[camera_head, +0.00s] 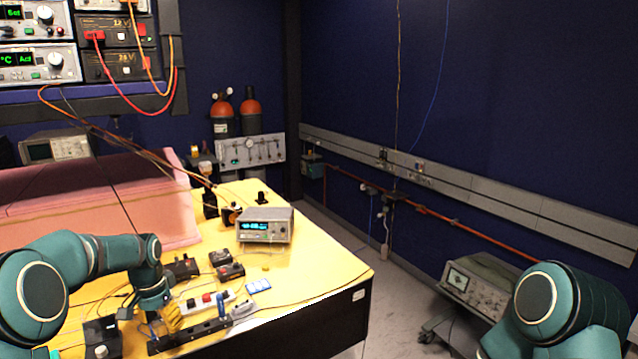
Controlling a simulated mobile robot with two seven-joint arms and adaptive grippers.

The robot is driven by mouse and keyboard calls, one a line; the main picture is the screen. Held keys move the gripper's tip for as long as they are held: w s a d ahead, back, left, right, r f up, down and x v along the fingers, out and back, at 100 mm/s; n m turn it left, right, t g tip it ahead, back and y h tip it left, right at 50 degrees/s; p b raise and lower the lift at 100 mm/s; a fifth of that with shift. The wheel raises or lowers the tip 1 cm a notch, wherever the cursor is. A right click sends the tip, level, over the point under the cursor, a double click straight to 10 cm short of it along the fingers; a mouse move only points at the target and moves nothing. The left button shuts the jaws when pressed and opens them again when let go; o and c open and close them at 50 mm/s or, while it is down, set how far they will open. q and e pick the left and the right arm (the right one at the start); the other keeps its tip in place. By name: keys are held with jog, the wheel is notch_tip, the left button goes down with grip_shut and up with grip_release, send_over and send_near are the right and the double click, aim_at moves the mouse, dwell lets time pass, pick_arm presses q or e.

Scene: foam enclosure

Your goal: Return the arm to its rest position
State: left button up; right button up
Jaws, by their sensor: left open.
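My left arm comes in from the left, bends over the yellow table (335,262) and points down. My left gripper (160,318) is at its end, low over the table's near left part, among small parts and cables. It is small and partly hidden, and I see nothing held in it. A dark rail (190,335) lies just below it in the picture, and whether they touch is unclear. My right arm shows only as a teal link at the bottom right; its gripper is out of the picture.
A pink foam enclosure (95,205) stands at the table's left. A bench meter (265,225), dark small boxes (228,270) and a white power strip (205,303) are on the table. An oscilloscope (478,286) stands on a cart at right. Grey floor between is clear.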

pick_arm(q)
jog(key=d+f+h, duration=0.1)
jog(key=d+f, duration=0.7)
jog(key=f, duration=0.3)
jog(key=s+d+f+n+t+h+b, duration=0.1)
jog(key=s+d+f+n+h+b, duration=0.15)
jog(key=s+d+f, duration=1)
jog(key=s+d+f+n, duration=0.1)
jog(key=s+d, duration=0.2)
jog(key=s, duration=0.3)
jog(key=s+d+f+n+b, duration=0.1)
jog(key=s+d+n, duration=0.1)
jog(key=s, duration=0.4)
jog(key=shift+d+f+t, duration=0.15)
jog(key=shift+d+t, duration=0.25)
pick_arm(e)
notch_tip(320, 180, down, 4)
jog(key=shift+a+f, duration=0.1)
jog(key=shift+f, duration=0.1)
